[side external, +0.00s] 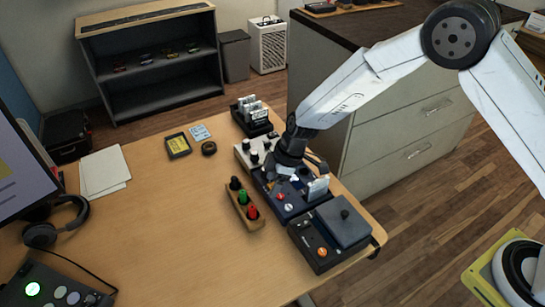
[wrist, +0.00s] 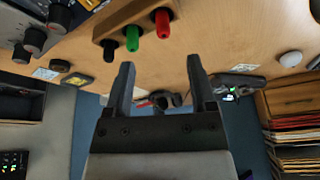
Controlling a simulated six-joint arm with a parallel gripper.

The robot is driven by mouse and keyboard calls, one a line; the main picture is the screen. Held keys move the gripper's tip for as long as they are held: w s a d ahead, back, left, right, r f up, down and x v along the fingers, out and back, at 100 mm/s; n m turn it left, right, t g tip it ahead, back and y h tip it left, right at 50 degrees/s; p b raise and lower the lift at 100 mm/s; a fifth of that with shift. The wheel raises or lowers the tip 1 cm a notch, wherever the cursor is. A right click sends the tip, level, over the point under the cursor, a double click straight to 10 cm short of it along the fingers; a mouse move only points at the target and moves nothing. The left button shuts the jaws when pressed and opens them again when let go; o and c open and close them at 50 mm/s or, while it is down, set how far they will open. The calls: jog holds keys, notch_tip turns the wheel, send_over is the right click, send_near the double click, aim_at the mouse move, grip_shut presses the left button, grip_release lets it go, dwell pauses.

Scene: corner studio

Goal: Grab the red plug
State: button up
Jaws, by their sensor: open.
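The red plug (side external: 253,212) stands upright in a wooden holder (side external: 240,209), at the near end of a row with a green plug (side external: 243,196) and a black plug (side external: 235,183). In the wrist view, the red plug (wrist: 162,18) is at the top, beyond the fingertips and apart from them. The green plug (wrist: 132,38) and black plug (wrist: 109,49) are left of it. My gripper (wrist: 163,80) is open, with nothing between its fingers. In the side view, my gripper (side external: 291,170) is over the dark blue panel, right of the holder; its fingertips are hard to make out there.
A dark blue knobbed panel (side external: 284,208), a black box with an orange knob (side external: 323,250) and a pale knobbed unit (side external: 244,156) line the table's right side. Headphones (side external: 57,226) and papers (side external: 104,172) lie left. The middle of the table (side external: 165,225) is clear.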

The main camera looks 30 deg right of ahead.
aim_at(253, 207)
jog(key=shift+n+y, duration=0.3)
jog(key=shift+n, duration=0.5)
jog(key=shift+w+a+f, duration=0.2)
jog(key=shift+a+f, duration=0.5)
jog(key=shift+f, duration=0.15)
jog(key=shift+w+a+f, duration=0.15)
jog(key=shift+a+f, duration=0.5)
jog(key=shift+f, duration=0.15)
jog(key=shift+w+a+f, duration=0.2)
jog(key=shift+a+f, duration=0.5)
jog(key=shift+f, duration=0.15)
jog(key=shift+f, duration=0.1)
jog(key=shift+x, duration=2.55)
jog(key=shift+d, duration=0.2)
grip_shut()
